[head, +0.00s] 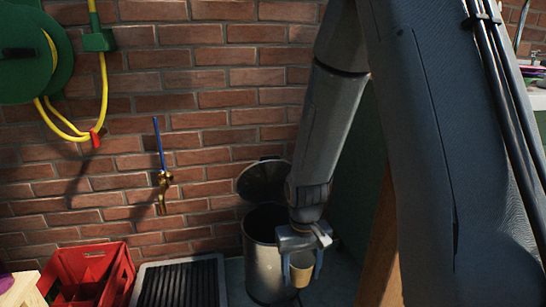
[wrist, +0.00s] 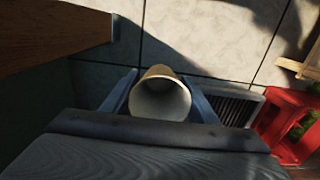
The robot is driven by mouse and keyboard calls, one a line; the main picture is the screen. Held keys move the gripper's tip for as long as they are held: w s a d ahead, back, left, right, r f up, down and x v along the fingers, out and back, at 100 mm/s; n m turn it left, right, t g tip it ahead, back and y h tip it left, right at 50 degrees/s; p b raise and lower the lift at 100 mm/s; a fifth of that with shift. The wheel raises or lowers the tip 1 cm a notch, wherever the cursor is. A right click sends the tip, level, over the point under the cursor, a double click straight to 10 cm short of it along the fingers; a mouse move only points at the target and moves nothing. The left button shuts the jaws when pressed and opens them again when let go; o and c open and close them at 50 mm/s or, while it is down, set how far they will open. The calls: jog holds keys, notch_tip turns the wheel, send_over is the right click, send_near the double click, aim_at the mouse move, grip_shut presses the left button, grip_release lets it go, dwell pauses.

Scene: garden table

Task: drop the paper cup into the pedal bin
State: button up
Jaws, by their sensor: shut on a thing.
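The pedal bin (head: 262,262) is a grey metal cylinder standing on the floor near the brick wall. Its round lid (head: 262,180) is raised, and the dark opening shows. My gripper (head: 302,270) points down and overlaps the bin's right front in the head view. It is shut on the tan paper cup (head: 301,276). In the wrist view the cup (wrist: 160,97) sits between both fingers, with its pale open mouth toward the camera. The bin is not visible in the wrist view. The gap between cup and bin cannot be told.
A red crate (head: 70,278) stands at the lower left, beside a dark ribbed mat (head: 180,285) left of the bin. A wooden post or panel (head: 377,255) rises right of the gripper. A tap (head: 163,190) and a green hose reel (head: 30,60) hang on the wall.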

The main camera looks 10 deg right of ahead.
aim_at(296, 256)
jog(key=w+p, duration=0.2)
jog(key=p, duration=0.1)
jog(key=w+r+p, duration=0.1)
jog(key=w+p, duration=0.1)
jog(key=p, duration=0.1)
jog(key=shift+w, duration=0.3)
jog(key=w+f+p, duration=0.4)
jog(key=w+p, duration=0.2)
jog(key=p, duration=0.6)
jog(key=shift+w+d, duration=0.15)
